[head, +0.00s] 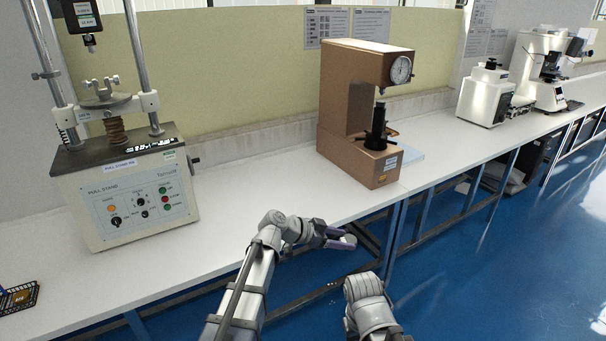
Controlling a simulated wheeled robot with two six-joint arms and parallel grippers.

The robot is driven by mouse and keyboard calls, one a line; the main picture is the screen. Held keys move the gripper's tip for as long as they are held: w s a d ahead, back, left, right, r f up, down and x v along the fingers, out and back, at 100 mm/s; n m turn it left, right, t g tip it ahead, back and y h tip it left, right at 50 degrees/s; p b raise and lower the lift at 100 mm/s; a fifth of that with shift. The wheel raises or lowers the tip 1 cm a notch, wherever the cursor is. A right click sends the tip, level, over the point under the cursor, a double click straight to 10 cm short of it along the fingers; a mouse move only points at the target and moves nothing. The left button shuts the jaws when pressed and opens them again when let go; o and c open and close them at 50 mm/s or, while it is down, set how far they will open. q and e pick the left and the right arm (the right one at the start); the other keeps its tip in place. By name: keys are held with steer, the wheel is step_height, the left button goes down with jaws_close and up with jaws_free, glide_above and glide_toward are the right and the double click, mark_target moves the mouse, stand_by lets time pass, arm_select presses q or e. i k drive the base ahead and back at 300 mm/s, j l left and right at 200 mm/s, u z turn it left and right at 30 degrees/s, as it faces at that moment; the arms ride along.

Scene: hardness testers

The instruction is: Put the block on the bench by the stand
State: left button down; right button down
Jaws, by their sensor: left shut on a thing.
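My left gripper (340,239) is in front of the bench's front edge, over the blue floor, left of centre of the bench run. It is shut on a small pale grey block (348,241), of which only a little shows between the fingers. The stand is the pull stand (125,190), a beige box with coloured buttons, two steel posts and a round plate, at the left of the white bench (250,205). The gripper is well to the right of it. My right arm shows at the bottom, but its gripper is out of view.
A black wire basket (18,298) with something brown in it lies at the far left. A brown hardness tester (335,110) stands right of centre, with white instruments (483,95) farther right. The bench between the stand and the brown tester is clear.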

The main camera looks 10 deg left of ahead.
mark_target(289, 202)
steer(key=i+u, duration=0.1)
steer(key=i, duration=0.65)
steer(key=i+l+u, duration=0.1)
steer(key=i, duration=0.6)
